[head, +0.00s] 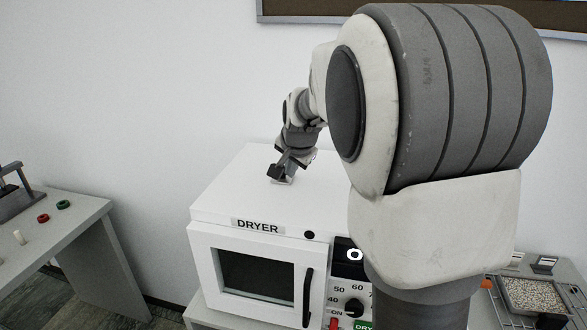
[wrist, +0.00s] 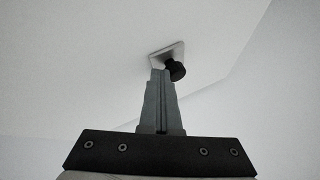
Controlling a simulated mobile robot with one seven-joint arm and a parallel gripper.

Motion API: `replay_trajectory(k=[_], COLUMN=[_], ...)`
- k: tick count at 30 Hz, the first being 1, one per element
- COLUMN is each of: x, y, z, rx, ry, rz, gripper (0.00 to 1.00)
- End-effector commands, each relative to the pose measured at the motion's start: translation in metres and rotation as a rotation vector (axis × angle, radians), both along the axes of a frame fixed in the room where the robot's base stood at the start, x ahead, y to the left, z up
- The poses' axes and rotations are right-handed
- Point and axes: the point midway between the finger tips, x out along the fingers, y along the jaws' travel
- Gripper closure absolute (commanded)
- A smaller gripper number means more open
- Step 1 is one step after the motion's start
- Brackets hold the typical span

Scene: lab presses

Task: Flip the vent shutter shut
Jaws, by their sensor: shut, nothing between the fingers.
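The white dryer (head: 225,195) stands below my arm, with its flat top facing up. On that top, the wrist view shows a small light-grey square plate (wrist: 166,54) with a black knob (wrist: 176,71) at its near edge; this looks like the vent shutter. The plate lies close to flat on the surface; whether it covers an opening I cannot tell. My gripper (wrist: 160,78) is shut and empty, its fingertips right beside the knob, on its left. Whether they touch is unclear. In the head view my gripper (head: 280,174) is low over the dryer top and largely hides the plate.
The dryer's front has a dark-windowed door (head: 255,277) with a black handle (head: 308,297) and a control panel (head: 350,290). A side table (head: 75,207) at left holds red and green rings. A tray of granules (head: 532,296) stands at right. The dryer top around my gripper is clear.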

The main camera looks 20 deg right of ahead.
Motion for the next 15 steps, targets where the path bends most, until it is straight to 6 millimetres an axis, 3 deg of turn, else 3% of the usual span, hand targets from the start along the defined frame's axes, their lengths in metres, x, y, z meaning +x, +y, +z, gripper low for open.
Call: replay_trajectory(k=[6,15], x=[0.022,0.027], y=[0.035,0.041], z=[0.001,0.0], rx=[-0.001,0.0], ry=[0.002,-0.001], rz=[0.007,0.004], gripper=[1.0,1.0])
